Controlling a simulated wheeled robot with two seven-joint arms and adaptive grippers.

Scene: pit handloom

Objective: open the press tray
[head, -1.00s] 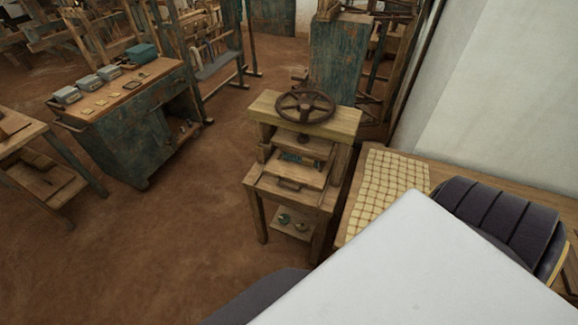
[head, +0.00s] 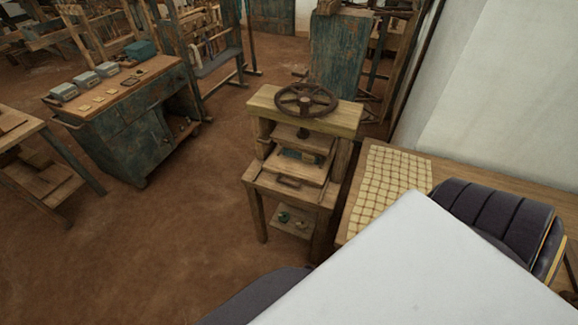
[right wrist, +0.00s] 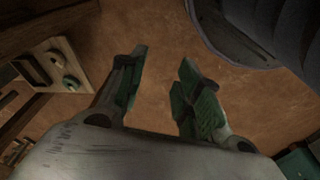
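The wooden press (head: 304,125) stands near the middle of the head view, with a dark handwheel (head: 306,99) on its top beam. Its press tray (head: 296,171) is a flat wooden board under the upper plate, with a dark handle (head: 288,183) at its front edge. Something bluish lies on the tray, partly hidden. My right gripper (right wrist: 163,60) is open and empty in the right wrist view, over bare floor. The press's low shelf (right wrist: 72,78) shows left of its fingers, apart from them. My left gripper is in neither view.
A table with a gridded tan mat (head: 386,192) stands right of the press against the wall. A blue-green bench (head: 134,130) with grey boxes and small tiles is at the left. Small round items (head: 284,217) lie on the press's low shelf. Brown floor is free left of the press.

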